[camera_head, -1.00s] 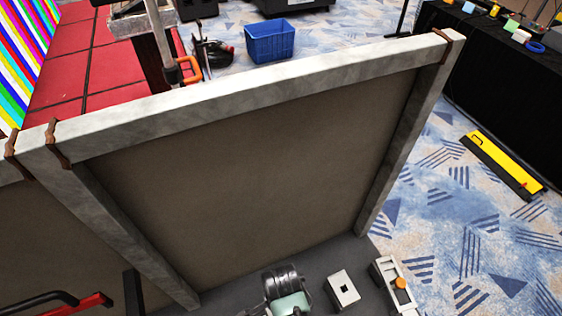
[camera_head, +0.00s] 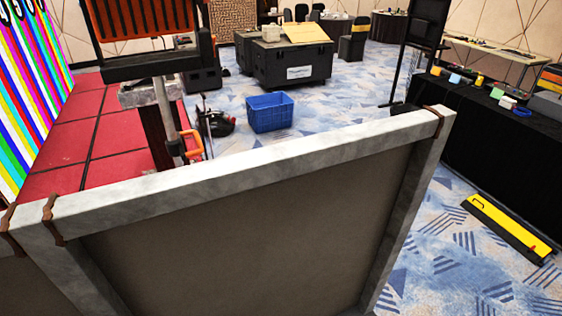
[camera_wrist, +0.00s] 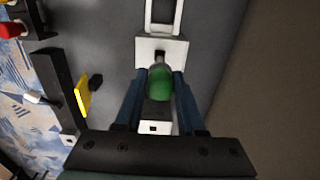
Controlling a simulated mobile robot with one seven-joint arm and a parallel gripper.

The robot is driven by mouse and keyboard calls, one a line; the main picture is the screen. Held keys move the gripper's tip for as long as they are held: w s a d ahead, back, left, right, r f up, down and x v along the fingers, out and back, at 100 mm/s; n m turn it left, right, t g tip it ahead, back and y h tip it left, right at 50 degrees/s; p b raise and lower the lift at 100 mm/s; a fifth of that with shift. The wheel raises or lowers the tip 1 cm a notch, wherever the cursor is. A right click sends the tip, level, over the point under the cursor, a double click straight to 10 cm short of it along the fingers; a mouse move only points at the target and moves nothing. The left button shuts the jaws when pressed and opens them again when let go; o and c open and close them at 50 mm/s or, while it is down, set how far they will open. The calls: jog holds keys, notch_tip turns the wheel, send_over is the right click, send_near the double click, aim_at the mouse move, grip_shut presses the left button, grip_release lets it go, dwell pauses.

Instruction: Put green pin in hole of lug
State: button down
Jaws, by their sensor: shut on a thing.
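The green pin (camera_wrist: 162,84) shows in the wrist view, between the two dark blue fingers of my gripper (camera_wrist: 158,76). My gripper is shut on it. A grey tip shows just beyond the green part, against a pale block (camera_wrist: 172,47). Whether the tip touches that block or enters a hole cannot be told. A pale loop-shaped frame (camera_wrist: 148,18) rises past the block at the top. A pale piece with a small dark square opening (camera_wrist: 145,128) shows between the fingers, nearer the palm. Which of these is the lug is unclear. None of them shows in the head view.
A grey-framed panel (camera_head: 245,260) fills the lower head view. A blue crate (camera_head: 270,113) stands on the patterned carpet behind it. A black-covered table (camera_head: 490,140) and a yellow-black floor piece (camera_head: 508,228) are at right. Dark and yellow items (camera_wrist: 82,95) lie left of my gripper.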

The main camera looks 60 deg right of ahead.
jog(key=shift+f, duration=0.45)
dwell(0.6)
jog(key=shift+f+b, duration=0.5)
jog(key=shift+f, duration=0.1)
jog(key=shift+f, duration=0.2)
jog(key=shift+f+b, duration=1.05)
jog(key=shift+f, duration=0.4)
jog(key=shift+f, duration=0.1)
jog(key=shift+f+b, duration=0.55)
jog(key=shift+f, duration=0.15)
jog(key=shift+c, duration=2.2)
grip_release()
jog(key=shift+o, duration=0.4)
